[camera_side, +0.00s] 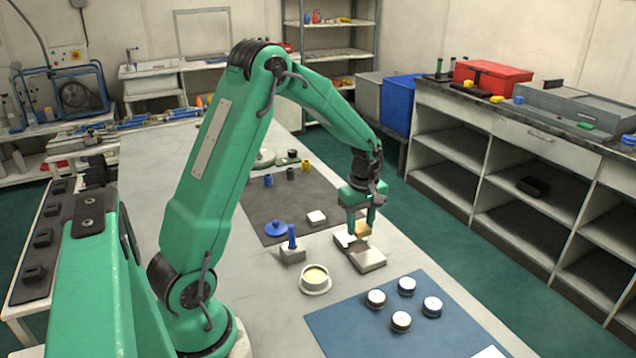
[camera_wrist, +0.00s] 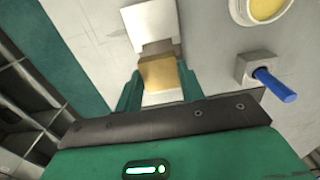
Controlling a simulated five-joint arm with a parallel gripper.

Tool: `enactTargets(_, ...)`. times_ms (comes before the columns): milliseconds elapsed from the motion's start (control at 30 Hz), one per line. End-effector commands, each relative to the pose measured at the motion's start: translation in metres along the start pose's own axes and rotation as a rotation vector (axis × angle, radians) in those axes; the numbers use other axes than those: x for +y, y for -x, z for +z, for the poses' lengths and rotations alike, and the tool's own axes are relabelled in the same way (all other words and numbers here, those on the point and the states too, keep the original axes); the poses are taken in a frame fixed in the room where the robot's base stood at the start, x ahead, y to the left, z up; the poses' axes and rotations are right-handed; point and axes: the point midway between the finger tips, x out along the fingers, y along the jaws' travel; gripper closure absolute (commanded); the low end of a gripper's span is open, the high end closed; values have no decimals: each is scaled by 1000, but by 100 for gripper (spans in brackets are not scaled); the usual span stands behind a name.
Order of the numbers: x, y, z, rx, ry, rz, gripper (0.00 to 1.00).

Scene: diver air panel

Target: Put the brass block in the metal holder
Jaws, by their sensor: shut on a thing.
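The brass block (camera_side: 362,229) is between the fingers of my gripper (camera_side: 363,223), which is shut on it. In the wrist view the brass block (camera_wrist: 159,75) shows between the two green fingertips of my gripper (camera_wrist: 160,88). The metal holder (camera_side: 369,258) lies on the table directly below and around the block in the side view. In the wrist view the metal holder (camera_wrist: 150,20) shows as a pale flat part with a notched upright at the block's edge. The block is at or just over the holder; I cannot tell whether it touches the holder's floor.
A small block with a blue peg (camera_side: 292,248) and a round white cup with a yellowish inside (camera_side: 315,277) stand left of the holder. A blue mat (camera_side: 400,340) with several white-topped knobs lies in front. A dark mat (camera_side: 285,200) with small items lies behind.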

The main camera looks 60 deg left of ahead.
Motion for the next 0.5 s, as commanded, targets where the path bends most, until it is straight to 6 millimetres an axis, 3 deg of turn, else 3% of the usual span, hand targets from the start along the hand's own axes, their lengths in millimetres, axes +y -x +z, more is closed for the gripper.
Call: enactTargets(500,0,-33,0,0,0,0,81)
